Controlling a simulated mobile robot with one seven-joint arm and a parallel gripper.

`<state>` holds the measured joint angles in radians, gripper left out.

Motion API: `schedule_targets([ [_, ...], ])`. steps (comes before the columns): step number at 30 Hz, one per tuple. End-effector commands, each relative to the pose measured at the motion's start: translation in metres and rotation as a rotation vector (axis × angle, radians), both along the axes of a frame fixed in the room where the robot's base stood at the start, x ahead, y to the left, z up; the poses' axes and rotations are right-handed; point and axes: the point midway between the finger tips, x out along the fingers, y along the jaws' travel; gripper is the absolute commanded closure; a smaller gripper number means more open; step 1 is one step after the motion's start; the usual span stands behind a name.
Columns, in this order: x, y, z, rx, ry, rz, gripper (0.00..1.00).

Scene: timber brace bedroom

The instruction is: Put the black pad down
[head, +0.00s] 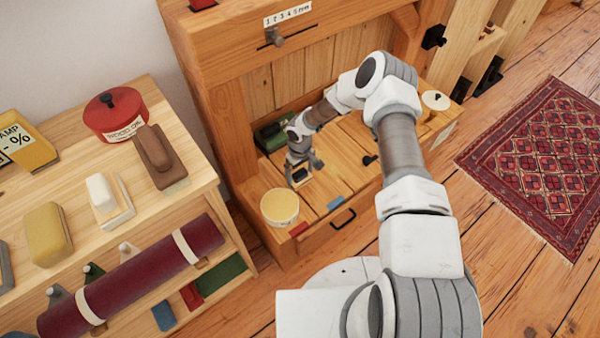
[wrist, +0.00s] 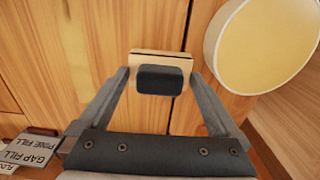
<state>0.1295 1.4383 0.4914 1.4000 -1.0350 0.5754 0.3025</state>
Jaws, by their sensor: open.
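The black pad (wrist: 160,79) is a small dark block with a pale wooden backing. In the wrist view it sits at the middle, between the fingers of my gripper (wrist: 160,84), and appears to rest on the wooden bench top (wrist: 60,60). My gripper is open, with one finger on each side of the pad and gaps visible beside the dark block. In the head view my gripper (head: 303,172) is low over the bench, and the pad (head: 299,175) shows as a small dark shape at its fingers.
A round tin with a yellow top (head: 280,206) stands close by, at upper right in the wrist view (wrist: 262,45). A dark green object (head: 271,136) lies behind the gripper. Bare planks extend rightward.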

Motion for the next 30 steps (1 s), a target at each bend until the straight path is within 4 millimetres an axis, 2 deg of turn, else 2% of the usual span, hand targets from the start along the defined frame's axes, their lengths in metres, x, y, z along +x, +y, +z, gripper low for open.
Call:
schedule_targets([
  [5, 0.002, 0.000, 0.024, -0.001, -0.003, -0.001, 0.02],
  [12, 0.001, 0.000, 0.078, -0.001, -0.003, 0.000, 0.02],
  [16, 0.001, 0.000, 0.102, 0.000, -0.002, 0.000, 0.02],
  [21, 0.001, 0.000, 0.119, 0.001, -0.001, -0.001, 0.02],
  [27, 0.001, 0.000, 0.124, 0.000, -0.001, 0.000, 0.02],
  [30, 0.003, -0.003, 0.135, -0.008, -0.009, -0.003, 0.02],
])
